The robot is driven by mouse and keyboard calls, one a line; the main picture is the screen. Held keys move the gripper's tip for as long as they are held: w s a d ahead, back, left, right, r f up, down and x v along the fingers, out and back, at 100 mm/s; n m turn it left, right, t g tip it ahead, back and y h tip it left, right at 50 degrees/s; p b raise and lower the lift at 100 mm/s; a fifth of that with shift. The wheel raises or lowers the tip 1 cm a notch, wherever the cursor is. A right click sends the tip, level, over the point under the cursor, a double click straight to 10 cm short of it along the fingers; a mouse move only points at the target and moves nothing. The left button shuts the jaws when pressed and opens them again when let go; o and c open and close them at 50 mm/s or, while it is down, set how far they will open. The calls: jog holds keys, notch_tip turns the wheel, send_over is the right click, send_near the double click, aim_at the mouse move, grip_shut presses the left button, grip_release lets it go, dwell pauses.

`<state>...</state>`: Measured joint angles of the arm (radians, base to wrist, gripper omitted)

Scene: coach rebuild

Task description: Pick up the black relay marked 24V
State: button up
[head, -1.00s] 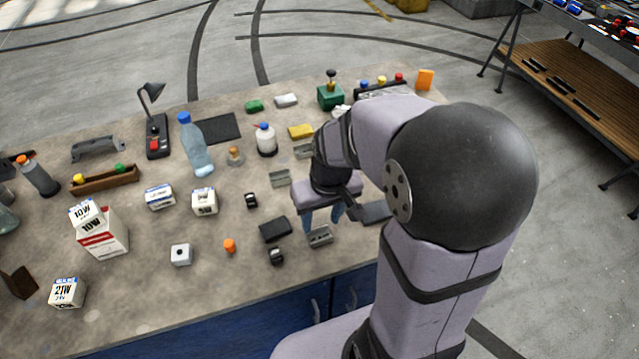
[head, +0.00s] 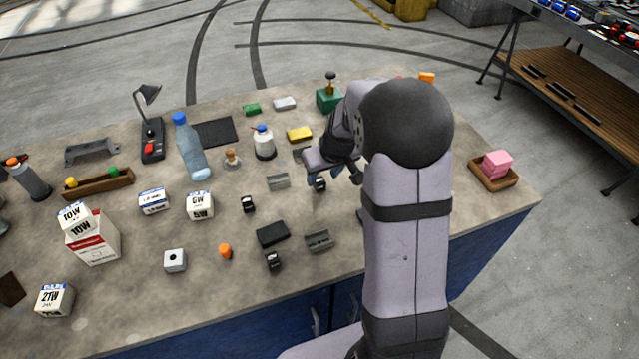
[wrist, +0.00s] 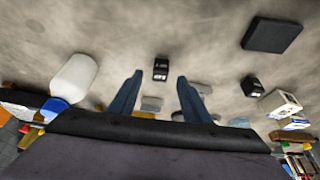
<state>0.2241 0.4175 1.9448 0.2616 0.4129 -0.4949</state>
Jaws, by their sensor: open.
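Three small black relays stand on the worktop in the head view: one (head: 319,184) just below my gripper, one (head: 248,204) further left, and one (head: 273,260) near the front edge. Their markings are too small to read, so I cannot tell which says 24V. My gripper (head: 347,174) is partly hidden by the arm in the head view. In the wrist view my gripper (wrist: 160,98) is open and empty. A relay (wrist: 161,69) shows between and beyond its blue fingers, apart from them. Another relay (wrist: 252,86) lies to the right.
A black flat box (head: 272,234) and a grey metal clip (head: 319,241) lie towards the front. Another grey clip (head: 278,181) is left of the gripper. A white bottle (head: 264,143) with a blue cap stands behind. My arm covers part of the right side.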

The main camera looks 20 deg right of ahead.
aim_at(320, 180)
jog(key=shift+w+p+x, duration=0.1)
jog(key=shift+p+x, duration=0.5)
jog(key=shift+x, duration=0.7)
jog(key=shift+w+p+x, duration=0.15)
jog(key=shift+p+x, duration=0.4)
jog(key=shift+x, duration=0.75)
jog(key=shift+r, duration=0.1)
grip_shut()
